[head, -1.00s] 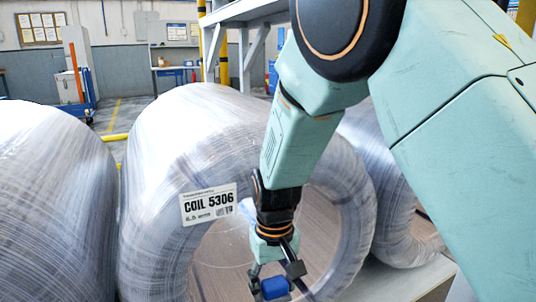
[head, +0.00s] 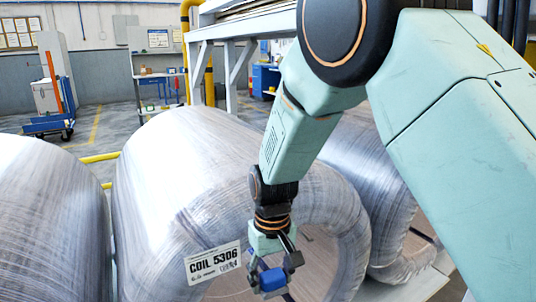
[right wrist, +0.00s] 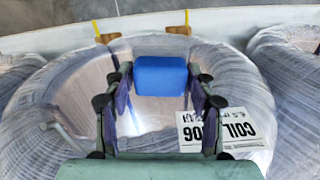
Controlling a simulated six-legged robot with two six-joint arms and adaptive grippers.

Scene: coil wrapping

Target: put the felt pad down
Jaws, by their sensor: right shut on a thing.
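The felt pad is a blue block (head: 272,280), held at the tips of my right gripper (head: 270,268). In the right wrist view the blue pad (right wrist: 160,76) sits between the two dark fingers of my right gripper (right wrist: 160,88), which are shut on it. The gripper hangs in front of the open core of the wrapped coil (head: 180,185), just right of its white label reading COIL 5306 (head: 213,262). The pad looks clear of the coil, though the exact gap cannot be told. My left gripper is out of view.
Other wrapped coils stand close on the left (head: 45,215) and right (head: 385,235). A pale ledge (head: 425,275) lies below the right coil. A grey frame (head: 245,30) rises behind. A blue cart (head: 48,122) stands on open floor at the back left.

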